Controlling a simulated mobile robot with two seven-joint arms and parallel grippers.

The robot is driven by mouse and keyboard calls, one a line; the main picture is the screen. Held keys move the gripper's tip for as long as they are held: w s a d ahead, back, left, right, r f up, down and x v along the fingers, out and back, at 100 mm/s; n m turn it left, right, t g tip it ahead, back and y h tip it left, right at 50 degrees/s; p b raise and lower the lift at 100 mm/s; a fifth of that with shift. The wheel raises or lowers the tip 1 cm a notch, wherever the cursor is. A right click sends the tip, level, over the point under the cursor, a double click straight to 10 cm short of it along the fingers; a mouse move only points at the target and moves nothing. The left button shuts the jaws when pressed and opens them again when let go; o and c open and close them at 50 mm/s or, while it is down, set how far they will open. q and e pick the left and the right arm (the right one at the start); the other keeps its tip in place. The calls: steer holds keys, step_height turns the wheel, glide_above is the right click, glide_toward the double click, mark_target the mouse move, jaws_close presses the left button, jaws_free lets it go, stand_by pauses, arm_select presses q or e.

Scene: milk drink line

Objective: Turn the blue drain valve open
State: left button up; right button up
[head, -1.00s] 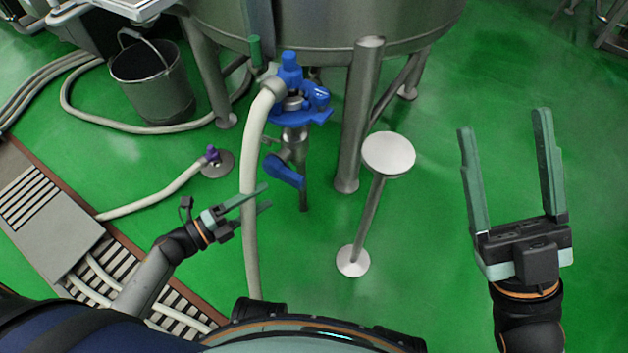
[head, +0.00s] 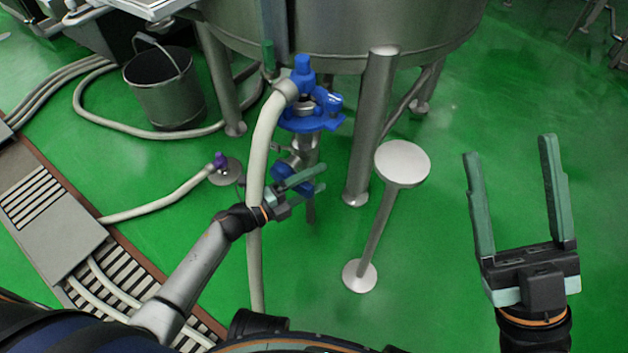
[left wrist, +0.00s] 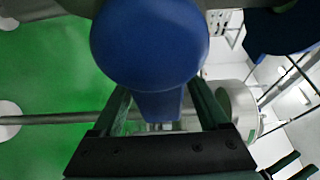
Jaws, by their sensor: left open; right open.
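The blue drain valve handle (head: 281,175) is on the lower pipe under the steel tank in the head view, partly hidden by my left gripper. My left gripper (head: 322,180) is open with its green fingers at the handle. In the left wrist view the handle's wide rounded blue part (left wrist: 150,42) fills the top middle, and its narrower part runs down between the two open fingers. I cannot tell whether either finger touches it. My right gripper (head: 508,150) is open and empty above the green floor at the right.
A blue clamp fitting (head: 312,118) with a pale hose (head: 258,150) is above the handle; the hose hangs close to my left wrist. A tank leg (head: 370,130) and a round-topped steel stand (head: 403,162) are to the right. A bucket (head: 163,90) stands at the left.

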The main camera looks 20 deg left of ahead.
arm_select(q)
jaws_close()
stand_by(0.6)
stand_by(0.8)
